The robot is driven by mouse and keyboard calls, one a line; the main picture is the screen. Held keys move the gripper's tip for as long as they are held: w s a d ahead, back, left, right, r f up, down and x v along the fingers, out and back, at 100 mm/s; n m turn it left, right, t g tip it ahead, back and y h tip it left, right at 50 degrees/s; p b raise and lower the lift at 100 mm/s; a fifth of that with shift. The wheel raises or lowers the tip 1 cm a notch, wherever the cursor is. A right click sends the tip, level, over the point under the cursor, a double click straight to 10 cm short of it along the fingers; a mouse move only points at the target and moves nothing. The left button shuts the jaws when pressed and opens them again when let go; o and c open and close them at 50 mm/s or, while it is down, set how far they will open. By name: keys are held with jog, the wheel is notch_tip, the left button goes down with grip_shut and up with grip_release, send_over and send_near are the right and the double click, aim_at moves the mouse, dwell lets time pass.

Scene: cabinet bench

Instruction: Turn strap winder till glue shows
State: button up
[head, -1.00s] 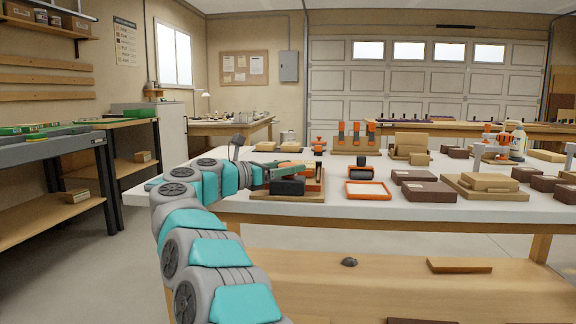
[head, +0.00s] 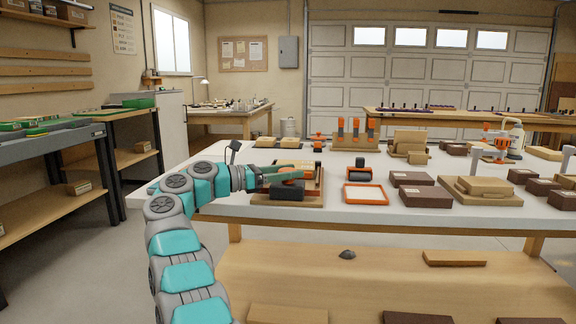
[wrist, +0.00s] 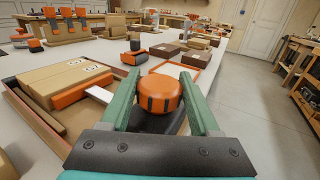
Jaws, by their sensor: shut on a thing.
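The strap winder is a round orange knob with dark notches (wrist: 160,93) in the wrist view, on a dark base. My gripper (wrist: 160,80) has its two green fingers closed on either side of the knob. In the head view my gripper (head: 294,174) is at the winder and covers most of it. I cannot make out glue on the boards.
Dark boxes (head: 426,199) stand further right. The bench's front left is bare.

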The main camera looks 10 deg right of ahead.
jog(key=shift+r+g+p, duration=0.25)
jog(key=shift+g+p, duration=0.05)
jog(key=shift+p, duration=0.15)
jog(key=shift+f+m, duration=0.3)
jog(key=shift+f, duration=0.1)
jog(key=o, duration=1.4)
jog(key=shift+a, duration=0.1)
jog(key=shift+c, duration=0.2)
jog(key=shift+a, duration=0.1)
jog(key=a, duration=0.2)
jog(key=a+p, duration=0.1)
jog(key=a, duration=0.2)
jog(key=shift+s+a+r+p, duration=0.15)
jog(key=shift+s+a+p, duration=0.15)
jog(key=shift+s+p, duration=0.1)
jog(key=shift+s+a+f+p, duration=0.1)
jog(key=shift+a+p, duration=0.1)
jog(key=shift+a, duration=0.3)
jog(key=shift+s+a+f+p, duration=0.1)
jog(key=shift+a+p, duration=0.05)
jog(key=shift+a, duration=0.3)
